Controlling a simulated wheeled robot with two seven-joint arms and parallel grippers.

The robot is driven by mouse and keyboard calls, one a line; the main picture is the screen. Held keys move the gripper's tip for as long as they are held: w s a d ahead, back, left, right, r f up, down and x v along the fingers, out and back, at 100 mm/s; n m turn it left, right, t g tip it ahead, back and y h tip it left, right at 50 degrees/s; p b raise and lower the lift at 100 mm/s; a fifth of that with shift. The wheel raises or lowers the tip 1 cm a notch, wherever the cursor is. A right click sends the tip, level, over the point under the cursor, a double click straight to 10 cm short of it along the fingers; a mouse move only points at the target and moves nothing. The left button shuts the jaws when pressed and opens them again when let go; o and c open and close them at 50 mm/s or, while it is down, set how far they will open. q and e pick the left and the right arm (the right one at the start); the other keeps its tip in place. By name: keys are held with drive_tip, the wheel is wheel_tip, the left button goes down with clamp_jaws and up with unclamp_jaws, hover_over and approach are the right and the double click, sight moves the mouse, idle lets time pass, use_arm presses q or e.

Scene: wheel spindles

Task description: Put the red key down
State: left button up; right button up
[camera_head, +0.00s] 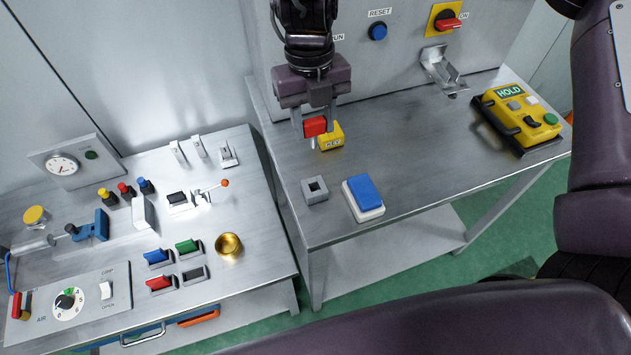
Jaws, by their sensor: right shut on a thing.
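The red key (315,126) is between the fingers of my right gripper (314,127), which is shut on its red head. A thin metal shank points down below the head. The key is over the right-hand table, close in front of a yellow block marked KEY (332,137). The key partly covers this block, and I cannot tell whether the two touch. My left gripper is not in view.
On the right-hand table (420,145) are a grey square socket (314,189), a blue rocker button (364,194) and a yellow HOLD pendant (522,118). A grey panel with a red-handled switch (449,22) stands behind. The left table (240,175) carries several switches and a brass cup (228,245).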

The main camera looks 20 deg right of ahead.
wheel_tip(320, 180, down, 16)
drive_tip(key=shift+p, duration=1.25)
drive_tip(key=shift+f, duration=0.15)
drive_tip(key=shift+f, duration=0.1)
drive_tip(key=shift+f, duration=0.15)
drive_tip(key=o, duration=1)
drive_tip(key=shift+c, duration=0.2)
